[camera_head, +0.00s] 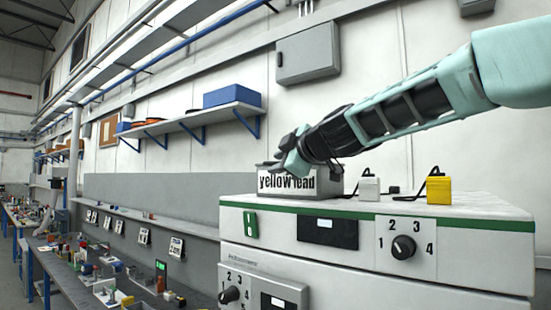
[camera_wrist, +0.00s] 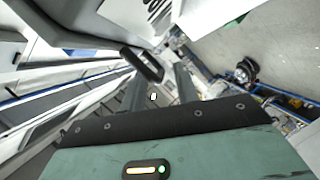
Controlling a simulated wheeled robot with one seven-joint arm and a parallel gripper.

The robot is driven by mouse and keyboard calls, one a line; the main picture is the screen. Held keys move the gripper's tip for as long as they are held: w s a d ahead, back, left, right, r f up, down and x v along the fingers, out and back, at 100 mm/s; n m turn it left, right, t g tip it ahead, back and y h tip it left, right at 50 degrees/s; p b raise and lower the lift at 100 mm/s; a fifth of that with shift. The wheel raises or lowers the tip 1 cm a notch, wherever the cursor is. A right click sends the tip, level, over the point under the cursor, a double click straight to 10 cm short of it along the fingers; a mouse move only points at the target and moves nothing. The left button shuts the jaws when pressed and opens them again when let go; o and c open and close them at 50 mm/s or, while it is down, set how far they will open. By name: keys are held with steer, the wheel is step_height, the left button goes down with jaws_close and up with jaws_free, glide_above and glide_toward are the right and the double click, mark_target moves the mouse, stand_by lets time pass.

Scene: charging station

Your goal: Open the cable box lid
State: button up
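The cable box (camera_head: 300,181) is a small grey box with "yellow lead" in black letters on its front. It stands on top of the white charging station (camera_head: 480,208), near its left end. Its lid looks down, but my gripper and wrist cover much of its top. My gripper (camera_head: 290,160) is just above the box's upper left part; I cannot tell whether it touches.
A white plug (camera_head: 369,189) and a yellow plug (camera_head: 438,190) with black handles stand on the station right of the box. The station's front has knobs (camera_head: 403,247) and a green strip. A cluttered workbench (camera_head: 100,280) runs along the wall at left.

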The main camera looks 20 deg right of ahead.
steer(key=shift+x, duration=0.95)
jaws_close()
